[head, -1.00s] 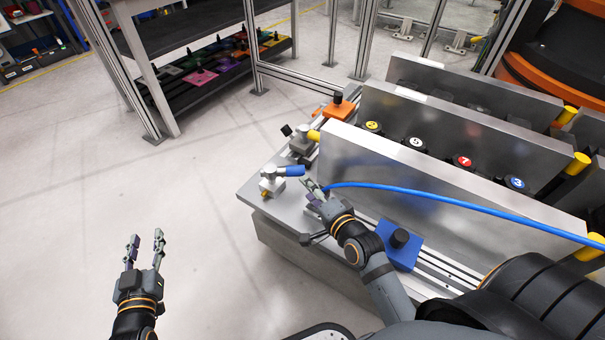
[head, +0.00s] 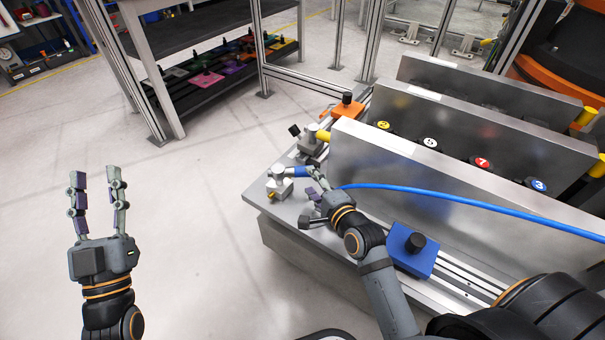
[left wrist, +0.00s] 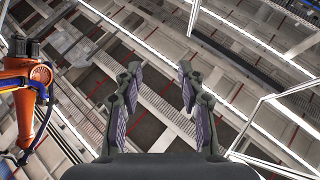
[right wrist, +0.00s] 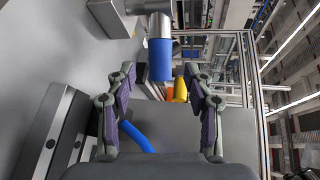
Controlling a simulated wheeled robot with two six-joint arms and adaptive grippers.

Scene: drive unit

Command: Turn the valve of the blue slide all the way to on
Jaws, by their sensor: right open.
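The valve (head: 279,184) stands on the near left end of the metal bench. Its blue handle (head: 294,171) points right, toward the metal wall. My right gripper (head: 314,183) is open at the handle's end. In the right wrist view, the blue handle (right wrist: 160,59) hangs from a silver body and its end appears between the open fingertips (right wrist: 159,72); I cannot tell whether they touch it. The blue slide (head: 412,250), a blue block with a black knob, sits on the rail to the right. My left gripper (head: 96,173) is open and empty above the floor.
A blue hose (head: 440,190) runs along the tall metal wall (head: 400,180) beside my right gripper. An orange slide (head: 347,107) and another valve (head: 311,138) are farther back. Shelving (head: 225,70) stands behind. The floor at left is clear.

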